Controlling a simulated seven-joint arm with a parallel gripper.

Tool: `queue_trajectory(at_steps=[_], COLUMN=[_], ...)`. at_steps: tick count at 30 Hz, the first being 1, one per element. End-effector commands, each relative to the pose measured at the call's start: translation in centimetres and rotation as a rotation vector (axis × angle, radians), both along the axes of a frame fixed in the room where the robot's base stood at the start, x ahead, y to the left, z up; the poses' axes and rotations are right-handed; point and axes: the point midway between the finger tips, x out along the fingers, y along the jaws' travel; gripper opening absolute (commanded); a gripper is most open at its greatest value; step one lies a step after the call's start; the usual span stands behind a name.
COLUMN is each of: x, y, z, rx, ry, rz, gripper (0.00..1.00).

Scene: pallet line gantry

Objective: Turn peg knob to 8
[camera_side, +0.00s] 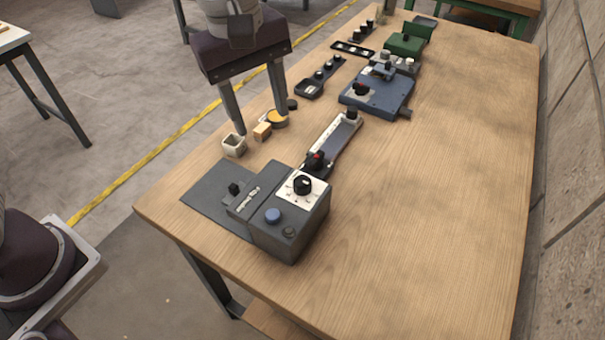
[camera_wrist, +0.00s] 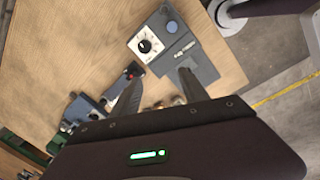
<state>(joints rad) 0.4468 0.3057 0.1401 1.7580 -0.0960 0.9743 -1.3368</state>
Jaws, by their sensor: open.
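A dark grey control box (camera_side: 290,240) stands near the front of the wooden table. A black knob (camera_side: 303,184) sits on its white dial plate, which has marks around the knob. The knob also shows in the wrist view (camera_wrist: 145,46), with a pale pointer line; the numbers are too small to read. I cannot tell for sure that this is the peg knob. My gripper (camera_side: 260,121) is open and empty, fingers pointing down, above and behind the box in the side view. In the wrist view the fingertips (camera_wrist: 158,74) are below the dial and apart from it.
A blue fixture (camera_side: 385,98) stands farther back. The table's right side is clear.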

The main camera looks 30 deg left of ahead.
Motion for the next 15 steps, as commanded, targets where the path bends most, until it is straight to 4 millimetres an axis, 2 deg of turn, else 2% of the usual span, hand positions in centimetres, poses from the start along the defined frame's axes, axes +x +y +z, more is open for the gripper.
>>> queue_trajectory(at_steps=[1,3,6,11,15], x=[1.1,2.1,2.7,2.7,2.7], y=[-1.9,-3.9,-5.4,-5.7,-5.6], z=[-2.4,-4.9,-7.1,-9.5,-12.3], rx=[0.017,0.034,0.051,0.058,0.057], ry=[0.041,0.074,0.096,0.105,0.105], rz=[0.079,0.185,0.276,0.307,0.307], gripper=[0.52,0.52,0.52,0.52,0.52])
